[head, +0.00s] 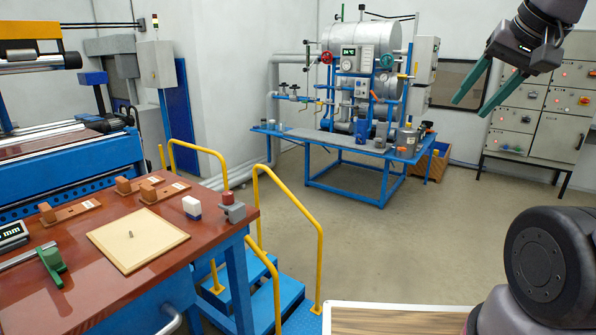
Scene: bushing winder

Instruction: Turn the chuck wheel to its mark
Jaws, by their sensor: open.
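My gripper (468,108) hangs high at the upper right, with its two green fingers apart and nothing between them. It is well away from the machines and the tables. Part of a blue machine with long rollers (45,145) stands at the left edge and is cut off by the frame. I cannot pick out a chuck wheel or its mark in this view. A small red handwheel (327,58) and a green handwheel (387,60) sit on the tank rig at the back; I cannot tell whether either bears on the task.
A red-brown table (75,290) at lower left holds a beige board (138,239), wooden blocks and a green-handled tool (52,262). Yellow railings (320,245) flank blue steps. A blue bench (345,146) stands at the back, grey cabinets (520,125) at right. The middle floor is clear.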

